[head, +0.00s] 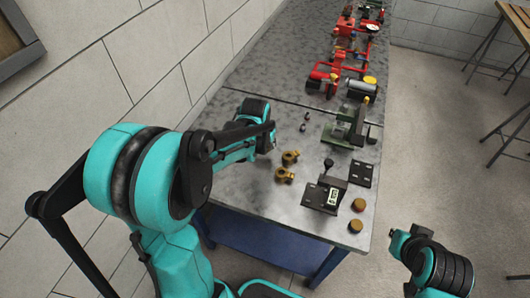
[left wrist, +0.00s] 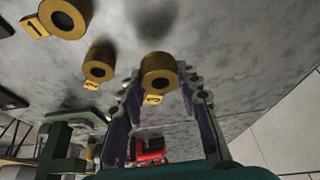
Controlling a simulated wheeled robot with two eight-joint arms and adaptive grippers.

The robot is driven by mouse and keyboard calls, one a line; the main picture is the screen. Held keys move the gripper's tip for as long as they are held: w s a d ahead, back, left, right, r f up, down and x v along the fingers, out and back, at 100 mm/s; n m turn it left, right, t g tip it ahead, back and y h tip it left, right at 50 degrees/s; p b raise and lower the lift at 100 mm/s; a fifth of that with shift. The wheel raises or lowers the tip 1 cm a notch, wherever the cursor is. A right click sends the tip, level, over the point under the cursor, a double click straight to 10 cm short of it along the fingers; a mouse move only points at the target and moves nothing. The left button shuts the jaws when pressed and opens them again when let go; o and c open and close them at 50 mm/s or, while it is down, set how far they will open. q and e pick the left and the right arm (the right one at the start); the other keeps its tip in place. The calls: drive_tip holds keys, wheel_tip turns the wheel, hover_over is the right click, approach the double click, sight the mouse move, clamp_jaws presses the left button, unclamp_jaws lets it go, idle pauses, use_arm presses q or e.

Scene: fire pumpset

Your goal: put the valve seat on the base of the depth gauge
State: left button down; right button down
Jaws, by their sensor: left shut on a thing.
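My left gripper (left wrist: 168,108) is shut on a brass ring-shaped valve seat (left wrist: 158,70) with a small yellow tag, its round bore facing the camera. In the head view the left gripper (head: 272,132) is over the table's left part, and the held seat is mostly hidden. Two similar brass pieces (head: 290,158) (head: 284,175) stand on the table close by; they also show in the left wrist view (left wrist: 98,63) (left wrist: 66,17). A dark device with a light display panel (head: 333,197), apparently the depth gauge, stands at the table's near right.
Two brass-coloured round pieces (head: 358,204) (head: 355,225) lie by the table's right edge. A dark plate (head: 361,172) and a green machine (head: 350,128) stand behind the device. Red pump parts (head: 335,75) fill the far end. The grey table (head: 245,190) is bare at near left.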

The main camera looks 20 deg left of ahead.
sight(265, 151)
use_arm(q)
drive_tip(key=shift+f+b, duration=0.95)
drive_tip(key=shift+f, duration=1.05)
drive_tip(key=shift+f, duration=0.1)
drive_tip(key=c, duration=1.1)
unclamp_jaws()
drive_tip(key=shift+o, duration=0.2)
